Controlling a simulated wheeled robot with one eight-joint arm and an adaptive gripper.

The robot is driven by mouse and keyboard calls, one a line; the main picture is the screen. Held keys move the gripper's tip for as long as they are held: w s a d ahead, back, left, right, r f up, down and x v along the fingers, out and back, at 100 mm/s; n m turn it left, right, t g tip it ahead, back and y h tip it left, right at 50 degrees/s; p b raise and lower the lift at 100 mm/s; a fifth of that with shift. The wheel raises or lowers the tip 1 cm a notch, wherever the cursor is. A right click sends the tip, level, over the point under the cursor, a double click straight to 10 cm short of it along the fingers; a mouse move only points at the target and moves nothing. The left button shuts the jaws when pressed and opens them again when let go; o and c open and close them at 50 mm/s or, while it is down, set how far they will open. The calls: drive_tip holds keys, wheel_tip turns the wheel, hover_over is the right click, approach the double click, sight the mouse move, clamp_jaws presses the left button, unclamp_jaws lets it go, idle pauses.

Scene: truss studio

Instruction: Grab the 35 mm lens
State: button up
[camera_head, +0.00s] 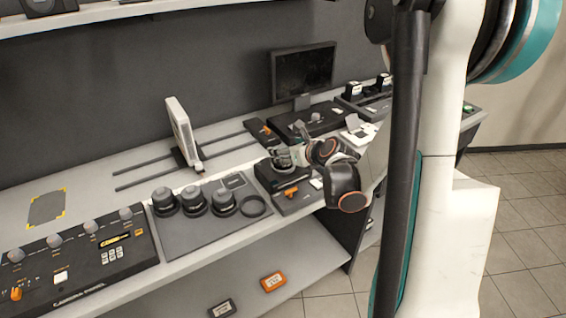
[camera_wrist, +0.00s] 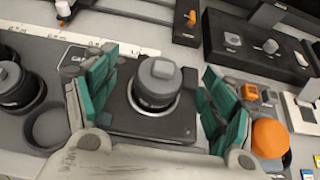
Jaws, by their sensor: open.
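A dark lens with a grey cap (camera_wrist: 158,82) stands upright in a metal ring on a black square block (camera_wrist: 125,124) in the wrist view. No focal-length marking on it is readable. My gripper (camera_wrist: 160,90) is open, its green-padded fingers at the left and right of this lens with visible gaps. In the head view the gripper (camera_head: 299,155) is over the black block (camera_head: 268,178), partly hiding the lens. Three similar capped lenses stand in a row on a grey mat (camera_head: 205,235): left (camera_head: 164,202), middle (camera_head: 194,202) and right (camera_head: 223,203).
An empty ring (camera_head: 254,206) lies right of the row. An orange-knobbed box (camera_head: 290,195) is close to the block. In the wrist view an orange round thing (camera_wrist: 270,138) is near the right finger. A control panel (camera_head: 80,262) is at left, a monitor (camera_head: 303,72) behind.

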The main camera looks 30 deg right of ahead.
drive_tip(key=x, duration=0.2)
drive_tip(key=b+x, duration=0.1)
drive_tip(key=x, duration=0.1)
drive_tip(key=shift+d, duration=0.2)
drive_tip(key=shift+r, duration=0.1)
drive_tip(key=shift+c, duration=0.5)
drive_tip(key=c, duration=1.5)
